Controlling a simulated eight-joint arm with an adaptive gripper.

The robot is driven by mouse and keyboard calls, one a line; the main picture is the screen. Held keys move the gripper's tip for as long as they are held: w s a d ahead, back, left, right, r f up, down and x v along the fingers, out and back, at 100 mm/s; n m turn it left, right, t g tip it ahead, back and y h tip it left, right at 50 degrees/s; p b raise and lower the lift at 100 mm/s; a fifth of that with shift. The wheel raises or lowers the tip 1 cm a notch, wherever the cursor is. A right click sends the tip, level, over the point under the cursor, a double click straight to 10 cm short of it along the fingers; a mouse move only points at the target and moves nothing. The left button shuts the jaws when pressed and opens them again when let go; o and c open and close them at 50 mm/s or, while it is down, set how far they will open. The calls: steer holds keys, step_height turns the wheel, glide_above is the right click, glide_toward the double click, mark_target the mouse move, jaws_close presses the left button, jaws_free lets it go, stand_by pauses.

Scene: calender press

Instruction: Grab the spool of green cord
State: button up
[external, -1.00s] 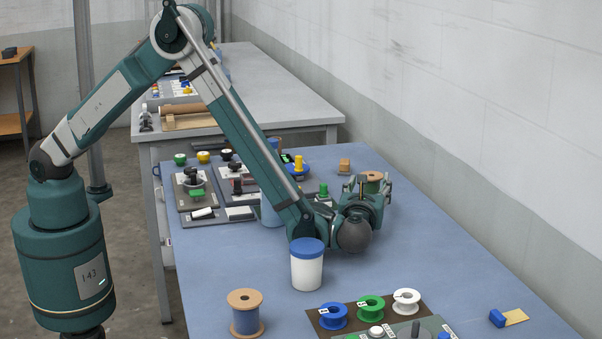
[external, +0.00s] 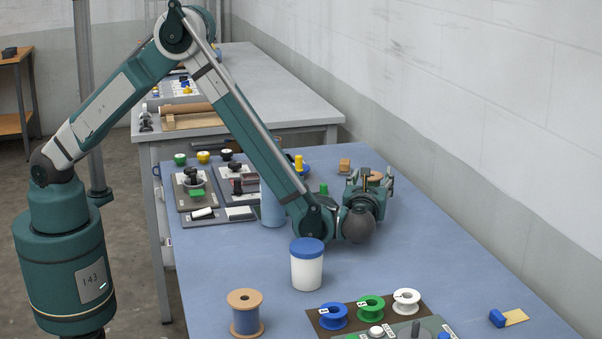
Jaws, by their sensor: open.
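A wooden spool with a tan top flange (external: 375,177) stands at the far right part of the blue table. My gripper (external: 370,181) is at this spool, with its fingers apart. The gripper hides most of the spool, so its cord colour is not clear. I cannot tell whether the fingers are around the spool or just in front of it, and no contact is visible.
A white jar with a blue lid (external: 307,267) stands in front of my forearm. A wooden spool with blue cord (external: 245,313) is at the front left. A blue cylinder (external: 271,209) stands behind the forearm. The right table side is mostly clear.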

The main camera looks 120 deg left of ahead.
mark_target(372, 175)
steer(key=c, duration=0.7)
steer(key=shift+r, duration=0.15)
step_height(372, 175, up, 10)
steer(key=shift+f+p, duration=0.15)
steer(key=shift+p, duration=0.95)
